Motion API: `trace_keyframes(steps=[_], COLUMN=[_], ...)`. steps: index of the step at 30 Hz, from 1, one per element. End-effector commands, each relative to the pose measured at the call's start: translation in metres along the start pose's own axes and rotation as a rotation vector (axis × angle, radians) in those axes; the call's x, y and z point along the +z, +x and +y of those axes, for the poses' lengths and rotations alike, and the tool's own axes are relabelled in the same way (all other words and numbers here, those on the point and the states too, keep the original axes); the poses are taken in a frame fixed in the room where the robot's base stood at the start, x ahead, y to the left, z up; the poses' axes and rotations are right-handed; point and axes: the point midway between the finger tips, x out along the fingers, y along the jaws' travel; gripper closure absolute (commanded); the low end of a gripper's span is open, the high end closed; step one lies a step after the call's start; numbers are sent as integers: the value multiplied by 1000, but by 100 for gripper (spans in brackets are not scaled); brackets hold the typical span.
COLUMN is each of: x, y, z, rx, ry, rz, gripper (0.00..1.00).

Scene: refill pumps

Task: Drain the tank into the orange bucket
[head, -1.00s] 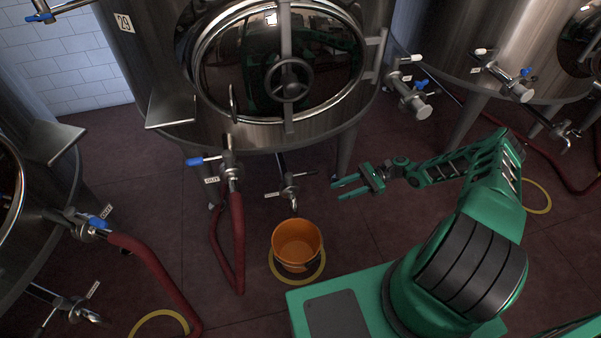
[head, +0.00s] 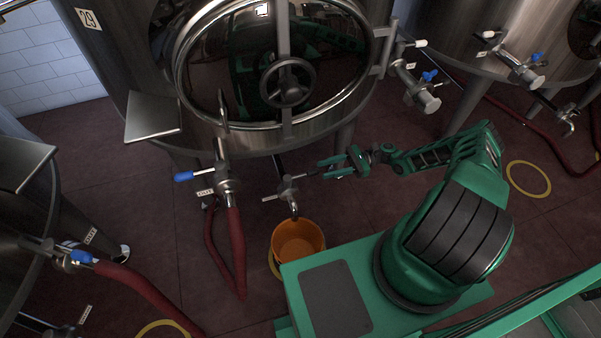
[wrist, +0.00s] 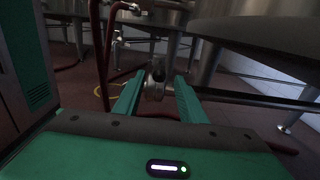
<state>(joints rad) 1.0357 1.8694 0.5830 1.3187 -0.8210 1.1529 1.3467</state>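The steel tank (head: 118,60) marked 29 has a round hatch with a handwheel. A drain valve (head: 288,188) with a T-shaped metal handle projects low from its front, its spout pointing down. The orange bucket (head: 298,236) stands upright on the floor beneath the spout; its inside looks empty. My gripper (head: 318,170) is just right of the drain valve, at about its height. In the wrist view, the fingers of my gripper (wrist: 158,92) are spread with a metal fitting (wrist: 155,82) seen between and beyond them. No contact is visible. The bucket cannot be made out there.
A second valve (head: 224,184) with a blue lever and a red hose (head: 236,245) sits left of the drain valve. A neighbouring tank (head: 28,235) stands left, another (head: 455,50) right. The floor (head: 130,190) between the left tanks is clear.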

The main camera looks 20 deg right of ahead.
Motion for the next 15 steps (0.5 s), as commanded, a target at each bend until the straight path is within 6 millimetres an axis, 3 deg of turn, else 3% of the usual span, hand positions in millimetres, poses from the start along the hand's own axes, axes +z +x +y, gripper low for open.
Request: trace_keyframes(steps=[9,15], x=[0,0], y=[64,91], z=[1,1], rx=[17,16], ry=[2,1], rz=[0,1], gripper=[63,63])
